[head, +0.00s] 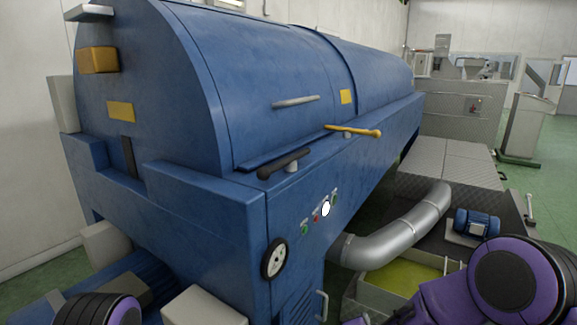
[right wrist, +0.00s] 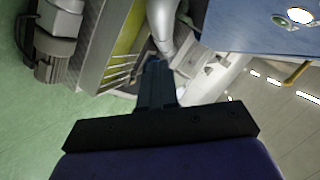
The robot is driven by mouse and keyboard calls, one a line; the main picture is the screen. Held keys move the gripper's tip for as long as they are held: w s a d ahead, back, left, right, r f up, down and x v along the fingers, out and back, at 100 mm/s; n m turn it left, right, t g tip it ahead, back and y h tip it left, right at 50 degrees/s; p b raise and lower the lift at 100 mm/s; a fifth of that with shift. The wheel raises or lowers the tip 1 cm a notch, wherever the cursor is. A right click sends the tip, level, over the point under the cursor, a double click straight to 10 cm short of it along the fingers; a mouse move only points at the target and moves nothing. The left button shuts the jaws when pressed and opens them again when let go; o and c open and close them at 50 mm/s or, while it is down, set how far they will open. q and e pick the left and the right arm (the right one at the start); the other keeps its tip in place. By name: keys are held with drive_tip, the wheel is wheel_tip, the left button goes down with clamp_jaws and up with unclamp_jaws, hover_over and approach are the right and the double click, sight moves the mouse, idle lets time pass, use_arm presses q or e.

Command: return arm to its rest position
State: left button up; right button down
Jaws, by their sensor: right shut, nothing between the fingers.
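My right gripper (right wrist: 154,66) shows in the right wrist view with its dark fingers together and nothing between them. It appears apart from the machinery behind it. In the head view, part of my purple right arm (head: 500,285) fills the lower right corner, and its gripper cannot be made out there. A black and purple part of my left arm (head: 98,308) shows at the bottom left edge. My left gripper is out of both views.
A large blue machine (head: 235,100) with a black lever (head: 284,163), a yellow lever (head: 352,131) and a handwheel (head: 274,258) stands close in front. A blue motor (head: 476,223) sits at right.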

drive_tip(key=s+d+f+n+g+y, duration=0.25)
drive_tip(key=s+f+n, duration=0.25)
drive_tip(key=s+f, duration=0.65)
drive_tip(key=s+d+f+n+g, duration=0.1)
drive_tip(key=s+d+f+g, duration=0.2)
drive_tip(key=s, duration=0.9)
drive_tip(key=s+d+f+n+g+h, duration=0.1)
drive_tip(key=s+d, duration=0.5)
drive_tip(key=s, duration=0.6)
wheel_tip(320, 180, down, 4)
drive_tip(key=n+g, duration=0.1)
drive_tip(key=g, duration=0.1)
drive_tip(key=shift+r+g, duration=0.15)
drive_tip(key=shift+g, duration=0.2)
drive_tip(key=shift+w+d, duration=0.1)
